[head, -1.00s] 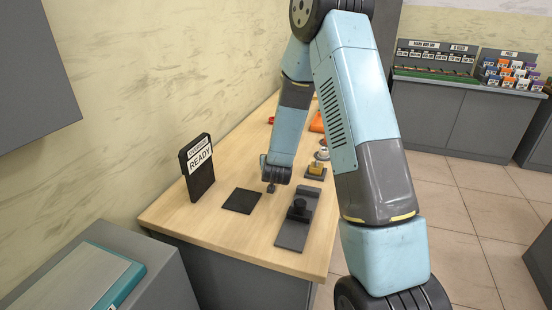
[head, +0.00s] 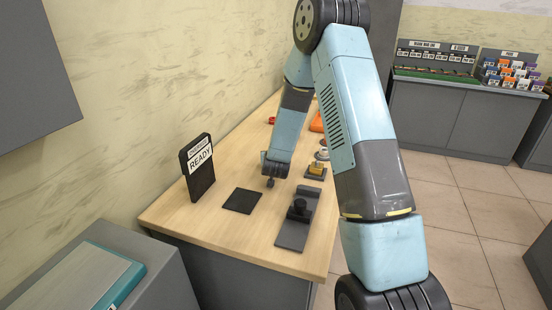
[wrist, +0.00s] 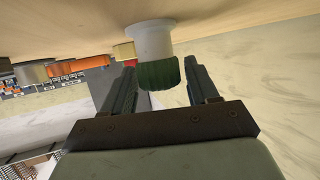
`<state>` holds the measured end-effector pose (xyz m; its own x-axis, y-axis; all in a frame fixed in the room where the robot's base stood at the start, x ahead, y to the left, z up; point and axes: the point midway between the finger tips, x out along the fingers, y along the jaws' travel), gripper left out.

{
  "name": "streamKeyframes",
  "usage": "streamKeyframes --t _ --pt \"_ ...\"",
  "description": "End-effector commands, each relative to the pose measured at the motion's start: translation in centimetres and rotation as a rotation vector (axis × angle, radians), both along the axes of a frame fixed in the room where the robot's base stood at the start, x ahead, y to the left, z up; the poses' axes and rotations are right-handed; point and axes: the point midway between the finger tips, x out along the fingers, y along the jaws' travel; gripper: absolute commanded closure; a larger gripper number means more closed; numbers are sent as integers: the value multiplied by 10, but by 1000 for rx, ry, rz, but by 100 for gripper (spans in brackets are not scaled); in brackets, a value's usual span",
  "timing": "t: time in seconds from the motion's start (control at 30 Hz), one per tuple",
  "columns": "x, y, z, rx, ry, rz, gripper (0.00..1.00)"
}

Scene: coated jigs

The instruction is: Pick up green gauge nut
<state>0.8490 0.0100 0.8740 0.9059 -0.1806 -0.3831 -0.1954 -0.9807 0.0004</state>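The green gauge nut (wrist: 160,73) is a ribbed dark green cap on the end of a white cylinder (wrist: 151,40) in the wrist view. That view is tilted, with the wooden surface along its top. My gripper (wrist: 160,63) is open, with one finger on each side of the nut. A gap shows at the left finger; contact at the right finger is hard to tell. In the head view my gripper (head: 270,183) is low over the table, and the nut cannot be made out there.
On the wooden table (head: 225,232) stand a black READY sign (head: 199,168), a black mat (head: 242,201), a dark grey fixture (head: 294,230) and a yellow block (head: 316,168). Orange (head: 317,122) and red (head: 271,120) items lie farther back. The wall borders the table's left side.

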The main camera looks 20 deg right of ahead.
Motion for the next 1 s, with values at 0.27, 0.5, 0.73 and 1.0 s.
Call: streamKeyframes --t 0.27,0.5,0.73,1.0 --pt "0 0 0 0 0 0 68" --pt "0 0 0 0 0 0 83" --pt "0 0 3 0 -1 0 83" --pt "-1 1 36 1 -4 1 83"
